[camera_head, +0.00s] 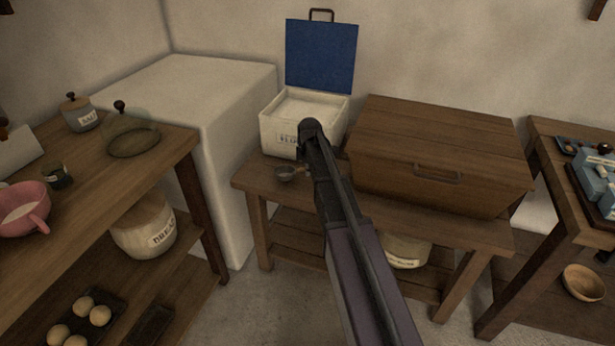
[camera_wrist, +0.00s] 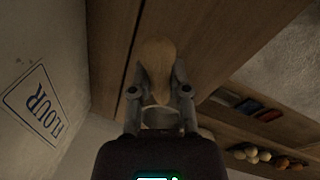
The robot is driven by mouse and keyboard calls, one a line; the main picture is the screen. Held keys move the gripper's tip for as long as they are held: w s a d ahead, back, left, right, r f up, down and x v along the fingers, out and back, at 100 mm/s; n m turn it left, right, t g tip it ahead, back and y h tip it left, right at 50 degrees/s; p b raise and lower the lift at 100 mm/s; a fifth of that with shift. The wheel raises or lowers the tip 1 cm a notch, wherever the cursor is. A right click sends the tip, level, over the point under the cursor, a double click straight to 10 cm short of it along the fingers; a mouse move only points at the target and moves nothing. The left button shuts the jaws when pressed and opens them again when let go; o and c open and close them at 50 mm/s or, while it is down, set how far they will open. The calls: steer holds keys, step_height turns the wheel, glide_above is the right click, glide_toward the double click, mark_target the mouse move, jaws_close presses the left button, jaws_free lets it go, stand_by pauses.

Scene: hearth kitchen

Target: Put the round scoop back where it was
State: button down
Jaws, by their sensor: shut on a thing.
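My gripper (camera_head: 305,172) is shut on the scoop, in front of the flour box. In the wrist view, a pale tan rounded part of the held scoop (camera_wrist: 157,62) shows at and beyond the fingertips (camera_wrist: 158,92). The flour box (camera_head: 277,130) is white, with its blue lid (camera_head: 321,55) raised and white flour inside. Its FLOUR label (camera_wrist: 37,105) shows in the wrist view. My arm hides part of the box front.
A large closed wooden chest (camera_head: 440,150) fills the right of the low table (camera_head: 262,185). A white block (camera_head: 215,100) stands left of the flour box. A left counter (camera_head: 95,175) holds a pink bowl (camera_head: 25,212) and jars. Another table stands at right.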

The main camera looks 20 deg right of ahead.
steer(key=shift+f+b, duration=0.85)
steer(key=shift+f, duration=0.3)
steer(key=shift+f, duration=0.1)
steer(key=c, duration=0.6)
jaws_free()
steer(key=r+p, duration=0.4)
steer(key=s+r+p, duration=0.1)
steer(key=r+p, duration=0.3)
steer(key=s+r+p, duration=0.1)
steer(key=r+p, duration=0.2)
steer(key=r, duration=0.1)
steer(key=shift+s+a+p, duration=0.15)
steer(key=shift+p, duration=0.25)
steer(key=shift+s, duration=0.1)
